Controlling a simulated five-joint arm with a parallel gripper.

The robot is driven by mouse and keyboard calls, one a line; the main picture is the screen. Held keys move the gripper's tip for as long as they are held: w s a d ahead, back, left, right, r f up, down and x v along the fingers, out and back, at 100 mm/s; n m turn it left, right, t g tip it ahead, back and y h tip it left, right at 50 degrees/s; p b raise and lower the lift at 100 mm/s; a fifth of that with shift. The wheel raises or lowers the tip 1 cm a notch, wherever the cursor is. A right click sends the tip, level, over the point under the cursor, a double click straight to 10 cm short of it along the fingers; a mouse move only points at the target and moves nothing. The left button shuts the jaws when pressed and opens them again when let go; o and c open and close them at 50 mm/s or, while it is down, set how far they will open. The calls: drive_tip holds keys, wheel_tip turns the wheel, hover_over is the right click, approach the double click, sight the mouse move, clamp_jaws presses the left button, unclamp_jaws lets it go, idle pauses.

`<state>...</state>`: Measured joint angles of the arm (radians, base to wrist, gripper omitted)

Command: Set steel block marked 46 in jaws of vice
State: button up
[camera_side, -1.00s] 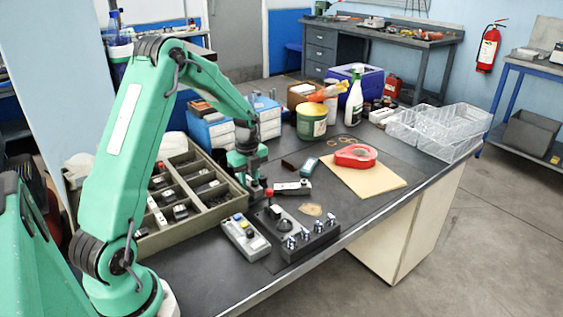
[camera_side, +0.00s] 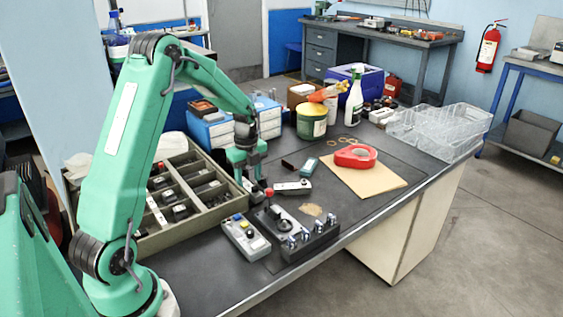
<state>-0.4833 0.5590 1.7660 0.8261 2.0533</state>
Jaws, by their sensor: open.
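My gripper (camera_side: 250,181) points down beside the right edge of the compartment tray, with its green fingers spread apart. I see nothing held between them, though the fingertips are small and partly overlap the things behind. A small dark piece with a red knob (camera_side: 269,192) stands just right of the fingers. I cannot tell whether it belongs to the vice; no vice jaws can be made out. Several small dark and grey blocks lie in the olive tray (camera_side: 190,229). No number 46 is readable on any piece, so I cannot tell which is the steel block.
A grey switch box (camera_side: 245,238) and a dark knobbed box (camera_side: 297,240) stand near the bench's front edge. A light grey device (camera_side: 292,187) lies right of my gripper. Blue drawers (camera_side: 212,131) stand behind.

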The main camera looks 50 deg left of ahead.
wheel_tip(320, 180, up, 6)
idle(0.4)
drive_tip(key=shift+w+r, duration=0.1)
drive_tip(key=shift+r, duration=0.05)
wheel_tip(320, 180, up, 5)
drive_tip(key=shift+f, duration=0.15)
idle(0.7)
drive_tip(key=s+d+r+n+t, duration=0.1)
drive_tip(key=s+d+r+n, duration=0.25)
drive_tip(key=d, duration=0.25)
drive_tip(key=s+d+r+n+t, duration=0.2)
drive_tip(key=s+d+r+n, duration=0.15)
drive_tip(key=d+r, duration=0.2)
drive_tip(key=s+d+n+t, duration=0.2)
drive_tip(key=s+d+n, duration=0.8)
drive_tip(key=s+n, duration=0.1)
drive_tip(key=shift+s+d+t, duration=0.2)
drive_tip(key=shift+s+t, duration=0.2)
drive_tip(key=shift+s, duration=0.35)
